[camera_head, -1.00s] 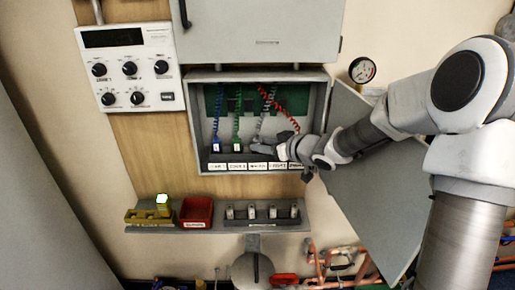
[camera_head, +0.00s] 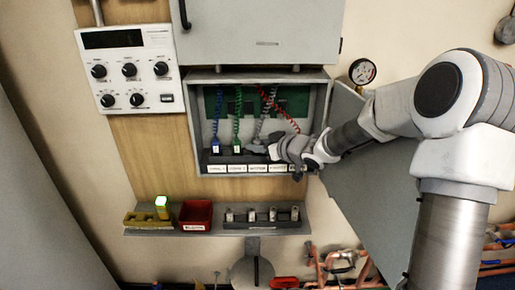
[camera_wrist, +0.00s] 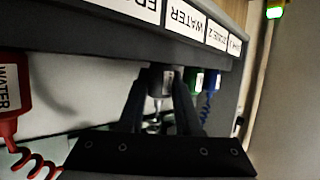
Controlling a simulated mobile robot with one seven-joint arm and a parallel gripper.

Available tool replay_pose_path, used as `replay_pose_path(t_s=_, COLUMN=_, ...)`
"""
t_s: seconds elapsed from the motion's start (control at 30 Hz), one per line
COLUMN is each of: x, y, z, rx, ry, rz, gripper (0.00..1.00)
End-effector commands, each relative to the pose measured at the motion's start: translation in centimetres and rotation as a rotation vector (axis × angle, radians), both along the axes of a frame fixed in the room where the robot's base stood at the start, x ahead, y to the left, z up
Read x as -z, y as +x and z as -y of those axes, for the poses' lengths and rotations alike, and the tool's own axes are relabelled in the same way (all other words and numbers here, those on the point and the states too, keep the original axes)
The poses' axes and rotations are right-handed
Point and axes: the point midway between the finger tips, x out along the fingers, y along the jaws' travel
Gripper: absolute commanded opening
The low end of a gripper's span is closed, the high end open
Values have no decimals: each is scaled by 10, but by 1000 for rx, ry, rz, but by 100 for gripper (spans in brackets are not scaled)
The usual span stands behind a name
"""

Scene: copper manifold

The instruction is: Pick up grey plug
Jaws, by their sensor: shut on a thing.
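The grey plug (camera_wrist: 161,84) shows in the wrist view between the two dark fingers of my gripper (camera_wrist: 163,76), which is shut on it. It is close beneath the dark ledge with the "WATER" label; I cannot tell whether it is still seated there. In the head view my gripper (camera_head: 254,148) reaches into the open wall box from the right and largely hides the plug. The grey coiled cord (camera_head: 265,115) runs up from there to the back of the box.
A blue plug (camera_head: 216,147) and a green plug (camera_head: 237,146) stand left of my gripper. A red plug (camera_wrist: 10,95) is close by in the wrist view. The open box door (camera_head: 365,200) is at the right. Below is a shelf (camera_head: 160,233) with a red bin (camera_head: 195,214).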

Motion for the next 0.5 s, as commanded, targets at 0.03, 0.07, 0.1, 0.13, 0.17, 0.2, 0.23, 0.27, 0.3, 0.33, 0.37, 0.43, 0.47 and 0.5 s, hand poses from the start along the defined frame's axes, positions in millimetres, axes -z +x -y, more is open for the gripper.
replay_pose_path(t_s=0.03, x=0, y=0, z=0, rx=0, ry=0, rz=0, gripper=0)
replay_pose_path(t_s=0.07, x=0, y=0, z=0, rx=0, ry=0, rz=0, gripper=0)
replay_pose_path(t_s=0.1, x=-1, y=0, z=0, rx=0, ry=0, rz=0, gripper=0)
replay_pose_path(t_s=0.13, x=-2, y=0, z=0, rx=0, ry=-1, rz=1, gripper=0)
replay_pose_path(t_s=0.17, x=-3, y=0, z=0, rx=0, ry=0, rz=1, gripper=0)
replay_pose_path(t_s=0.2, x=-5, y=0, z=0, rx=0, ry=0, rz=1, gripper=0)
replay_pose_path(t_s=0.23, x=-7, y=0, z=0, rx=1, ry=0, rz=2, gripper=0)
replay_pose_path(t_s=0.27, x=-9, y=0, z=0, rx=0, ry=-1, rz=2, gripper=0)
replay_pose_path(t_s=0.3, x=-14, y=0, z=0, rx=0, ry=0, rz=3, gripper=0)
replay_pose_path(t_s=0.33, x=-17, y=0, z=0, rx=0, ry=0, rz=3, gripper=0)
replay_pose_path(t_s=0.37, x=-21, y=0, z=0, rx=0, ry=-1, rz=4, gripper=0)
replay_pose_path(t_s=0.43, x=-33, y=0, z=0, rx=0, ry=0, rz=3, gripper=0)
replay_pose_path(t_s=0.47, x=-39, y=0, z=0, rx=-2, ry=-2, rz=4, gripper=0)
replay_pose_path(t_s=0.5, x=-40, y=-3, z=0, rx=-1, ry=-1, rz=1, gripper=0)
